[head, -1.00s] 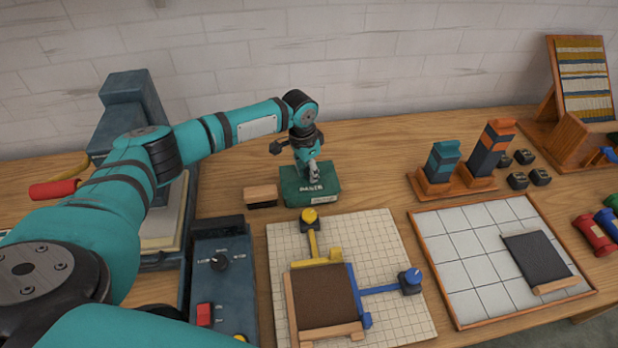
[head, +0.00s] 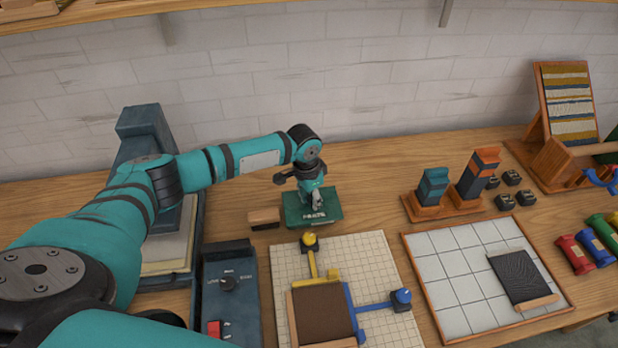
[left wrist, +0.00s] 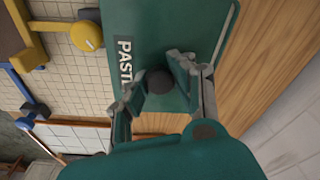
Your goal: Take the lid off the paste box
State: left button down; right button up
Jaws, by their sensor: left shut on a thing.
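The green paste box (head: 296,213) stands on the table near the middle of the head view, with its label facing front. In the left wrist view its green lid (left wrist: 135,25) fills the upper middle, with a dark round knob (left wrist: 160,80) on it. My left gripper (head: 318,203) reaches down over the box from the left. In the left wrist view its fingers (left wrist: 157,88) are closed around the knob. I cannot tell whether the lid is raised at all. My right gripper is not in view.
A wooden-topped block (head: 264,218) sits close left of the box. A gridded board (head: 375,260) with yellow and blue stops lies in front. A blue-grey control unit (head: 230,270) stands front left. Two colored blocks (head: 432,187) stand on wooden bases to the right.

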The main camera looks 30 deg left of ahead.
aim_at(318, 214)
pick_arm(q)
jog(key=s+d+p, duration=0.1)
jog(key=s+d+r+p, duration=0.1)
jog(key=s+p, duration=0.1)
jog(key=s+d+p, duration=0.2)
jog(key=shift+d+r, duration=0.1)
jog(key=shift+r, duration=0.2)
jog(key=shift+s+d+f+p, duration=0.2)
jog(key=shift+s+d+p, duration=0.15)
jog(key=shift+s+d, duration=1.55)
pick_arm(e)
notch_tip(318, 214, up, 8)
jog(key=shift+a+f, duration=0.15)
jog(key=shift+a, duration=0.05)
